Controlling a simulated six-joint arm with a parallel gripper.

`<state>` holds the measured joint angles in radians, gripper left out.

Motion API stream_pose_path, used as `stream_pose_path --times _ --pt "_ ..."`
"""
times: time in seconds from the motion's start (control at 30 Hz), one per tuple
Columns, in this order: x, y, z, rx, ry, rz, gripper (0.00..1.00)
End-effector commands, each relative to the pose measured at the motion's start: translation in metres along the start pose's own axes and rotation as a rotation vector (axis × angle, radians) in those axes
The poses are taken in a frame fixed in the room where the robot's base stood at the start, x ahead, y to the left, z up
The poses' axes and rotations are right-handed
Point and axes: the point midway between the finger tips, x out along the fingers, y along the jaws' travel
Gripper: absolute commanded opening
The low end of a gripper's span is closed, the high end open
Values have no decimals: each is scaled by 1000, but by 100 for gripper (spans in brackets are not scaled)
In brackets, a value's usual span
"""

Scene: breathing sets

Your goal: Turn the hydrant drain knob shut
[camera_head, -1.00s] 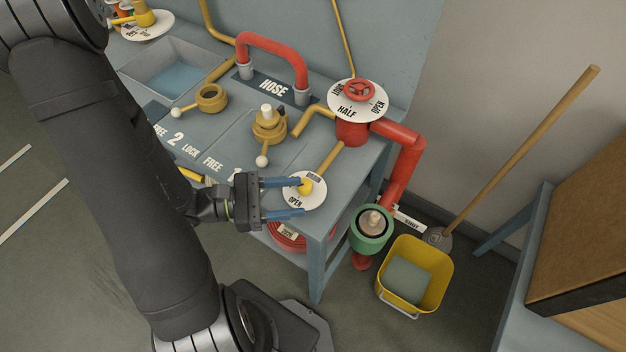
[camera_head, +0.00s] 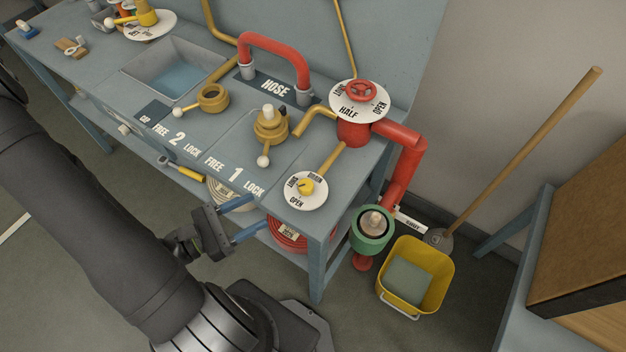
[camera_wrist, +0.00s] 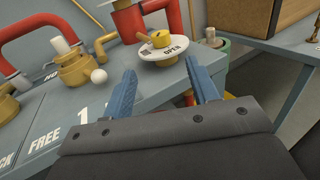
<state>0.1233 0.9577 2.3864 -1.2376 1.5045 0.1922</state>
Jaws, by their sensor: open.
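The drain knob (camera_head: 306,186) is a small yellow knob on a round white dial (camera_head: 314,202) at the bench's front right corner. A yellow pipe runs back from it. OPEN is legible on the dial's near side; another label at its left edge is too small to read surely. In the wrist view, the knob (camera_wrist: 161,39) and dial (camera_wrist: 167,57) lie beyond the fingertips. My gripper (camera_head: 258,213) is open and empty, its blue fingers left of and apart from the dial, by the bench's front edge. I cannot tell exactly where the knob points.
A red handwheel (camera_head: 361,91) on a LOW, HALF, OPEN dial stands behind the knob. A brass coupling (camera_head: 270,126) with a white-ball lever stands to the left. A red hose coil (camera_head: 287,235) lies below. A yellow bucket (camera_head: 431,287) stands on the floor at right.

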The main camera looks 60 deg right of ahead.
Motion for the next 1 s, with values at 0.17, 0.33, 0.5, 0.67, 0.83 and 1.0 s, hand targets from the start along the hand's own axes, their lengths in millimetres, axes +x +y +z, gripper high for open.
stream_pose_path --times 0.17,0.33,0.5,0.67,0.83,1.0 --pt "18 -2 0 -2 0 -6 54" --pt "34 -1 0 -2 0 -6 54" --pt "49 -1 0 -2 1 -5 54" --pt "63 -1 0 -2 0 -6 54" --pt "78 -2 0 -1 1 -6 54" --pt "93 -1 0 -2 1 -6 54"
